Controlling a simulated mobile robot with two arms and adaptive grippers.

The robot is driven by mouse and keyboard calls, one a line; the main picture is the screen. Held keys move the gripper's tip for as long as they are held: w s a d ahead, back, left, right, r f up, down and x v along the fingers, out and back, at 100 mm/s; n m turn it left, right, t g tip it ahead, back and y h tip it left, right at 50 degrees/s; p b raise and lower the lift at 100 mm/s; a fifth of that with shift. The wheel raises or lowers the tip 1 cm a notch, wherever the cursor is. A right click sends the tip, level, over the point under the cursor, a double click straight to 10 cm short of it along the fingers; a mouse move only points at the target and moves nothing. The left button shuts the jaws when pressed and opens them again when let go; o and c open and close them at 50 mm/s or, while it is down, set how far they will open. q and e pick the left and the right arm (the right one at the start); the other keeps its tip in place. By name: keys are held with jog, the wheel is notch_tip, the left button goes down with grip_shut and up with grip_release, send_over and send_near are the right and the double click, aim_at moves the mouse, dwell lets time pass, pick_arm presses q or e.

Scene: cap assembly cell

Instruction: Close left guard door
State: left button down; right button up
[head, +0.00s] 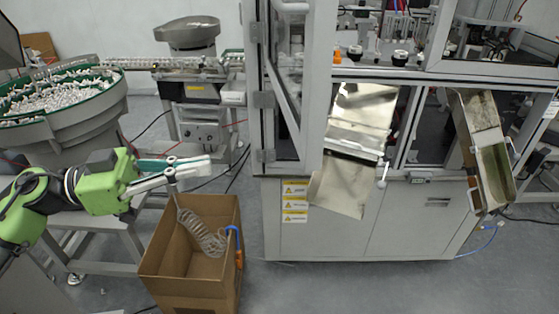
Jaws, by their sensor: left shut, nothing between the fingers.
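The left guard door (317,95) is a tall pale-framed panel with a clear window on the left of the machine cabinet. It stands swung outward, with hinges along the cabinet's left post. A white handle (291,8) shows at its top. My left gripper (207,168) is green and grey, with its fingers shut and empty. It is left of the door, apart from it, and above a cardboard box. My right gripper is not in view.
The open cardboard box (233,287) on the floor holds a coiled hose with a blue and orange end. Bowl feeders stand at left (115,100) and at the back (188,42). Metal chutes (340,188) project from the cabinet front. The floor before the cabinet is clear.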

pick_arm(q)
jog(key=w+d+g+p, duration=0.1)
jog(key=d+p, duration=0.4)
jog(key=d, duration=0.9)
jog(key=shift+d+f, duration=0.2)
jog(key=shift+y, duration=0.3)
